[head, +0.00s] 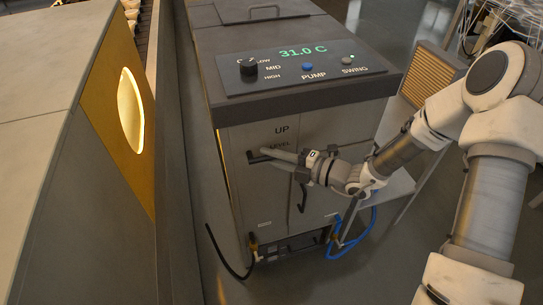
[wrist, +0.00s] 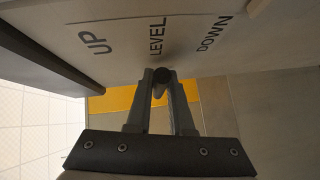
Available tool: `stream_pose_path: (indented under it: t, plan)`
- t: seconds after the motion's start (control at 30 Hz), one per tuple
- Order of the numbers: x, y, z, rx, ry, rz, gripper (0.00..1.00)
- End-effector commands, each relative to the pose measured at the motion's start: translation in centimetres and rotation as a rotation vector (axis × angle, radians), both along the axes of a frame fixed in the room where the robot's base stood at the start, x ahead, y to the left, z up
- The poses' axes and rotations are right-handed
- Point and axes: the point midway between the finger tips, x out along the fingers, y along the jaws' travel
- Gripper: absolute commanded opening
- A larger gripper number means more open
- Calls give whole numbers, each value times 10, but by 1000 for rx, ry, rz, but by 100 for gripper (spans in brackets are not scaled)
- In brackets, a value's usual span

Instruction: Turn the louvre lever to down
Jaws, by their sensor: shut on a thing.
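The louvre lever shows in the wrist view as a dark round end (wrist: 161,73) between my fingertips, close to the word LEVEL on the panel. My gripper (wrist: 160,80) is shut on it. In the head view my gripper (head: 264,153) reaches in from the right to the front of the grey cooler cabinet (head: 240,185). A dark piece shows at the fingertips there, below the word UP and beside LEVEL; the fingers hide much of the lever. The DOWN label (wrist: 214,34) is readable in the wrist view but hidden in the head view.
Blue and black hoses hang below. A grey unit with a glowing oval window (head: 131,112) stands left.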

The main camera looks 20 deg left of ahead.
Motion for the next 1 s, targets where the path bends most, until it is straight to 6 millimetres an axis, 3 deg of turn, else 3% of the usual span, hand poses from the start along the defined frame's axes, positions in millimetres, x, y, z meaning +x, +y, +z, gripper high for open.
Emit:
stream_pose_path:
  t: [1.0]
  plan:
    - [0,0,-2,34,24,-1,0]
